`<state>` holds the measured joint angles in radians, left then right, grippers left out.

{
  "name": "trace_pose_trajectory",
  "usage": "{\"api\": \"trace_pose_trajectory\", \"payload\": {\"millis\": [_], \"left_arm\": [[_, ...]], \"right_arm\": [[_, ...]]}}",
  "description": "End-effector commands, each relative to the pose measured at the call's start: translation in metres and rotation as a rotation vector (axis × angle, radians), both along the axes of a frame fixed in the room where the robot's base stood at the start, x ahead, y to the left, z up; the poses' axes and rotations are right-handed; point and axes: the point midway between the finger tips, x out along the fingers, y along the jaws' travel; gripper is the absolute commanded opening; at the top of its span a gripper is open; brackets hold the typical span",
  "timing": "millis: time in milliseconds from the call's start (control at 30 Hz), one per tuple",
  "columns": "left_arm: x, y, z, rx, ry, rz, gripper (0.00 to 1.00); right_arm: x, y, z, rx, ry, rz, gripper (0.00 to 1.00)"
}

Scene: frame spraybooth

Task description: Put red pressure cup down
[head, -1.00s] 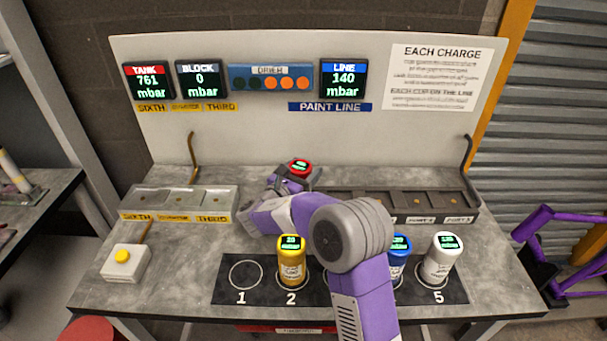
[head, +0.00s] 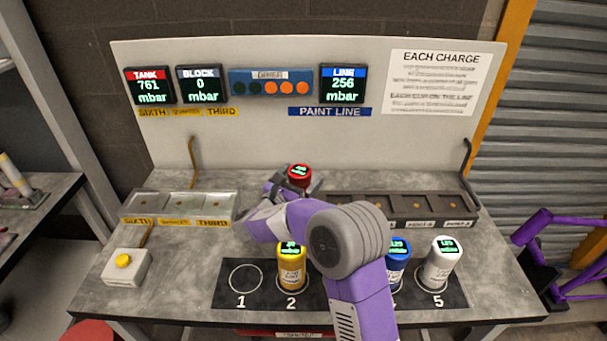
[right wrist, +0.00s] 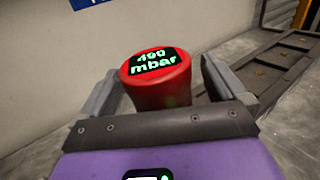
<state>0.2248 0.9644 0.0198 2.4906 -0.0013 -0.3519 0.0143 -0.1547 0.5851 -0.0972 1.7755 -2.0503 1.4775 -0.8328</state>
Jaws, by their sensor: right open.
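The red pressure cup (head: 299,172) is upright at the back of the bench, by the left end of the dark port tray (head: 400,224). Its lid display reads about 490 mbar in the right wrist view, where the cup (right wrist: 160,85) fills the middle. My right gripper (right wrist: 160,92) is open, with one finger on each side of the cup and a visible gap at the right finger. In the head view the right gripper (head: 294,187) and arm hide the cup's lower part and base, so what it rests on cannot be told. My left gripper is not in view.
A gold cup (head: 291,270) stands on spot 2, a blue cup (head: 396,262) beside the arm, and a white cup (head: 441,263) on spot 5. Spot 1 (head: 245,278) is empty. A pale tray (head: 180,221) and a yellow-button box (head: 126,268) are at left.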

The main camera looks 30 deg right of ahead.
Motion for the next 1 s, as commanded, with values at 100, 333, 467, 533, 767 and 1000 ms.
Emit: {"api": "trace_pose_trajectory", "payload": {"millis": [100,333,467,533,767,1000], "left_arm": [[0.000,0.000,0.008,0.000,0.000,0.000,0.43],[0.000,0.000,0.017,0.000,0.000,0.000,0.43],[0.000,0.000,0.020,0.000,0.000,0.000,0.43],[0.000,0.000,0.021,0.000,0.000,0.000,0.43],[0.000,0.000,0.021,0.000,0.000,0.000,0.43],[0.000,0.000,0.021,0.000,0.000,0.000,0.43]], "right_arm": [[-0.011,0.025,0.003,-0.001,0.002,0.006,0.98],[-0.033,0.067,0.002,-0.002,0.001,0.005,0.98],[-0.041,0.082,0.002,-0.001,0.000,0.003,0.98],[-0.044,0.087,0.001,0.000,0.001,0.002,0.98],[-0.047,0.091,0.000,-0.001,0.000,0.000,0.98],[-0.046,0.091,0.000,-0.001,0.000,0.000,0.98]]}}
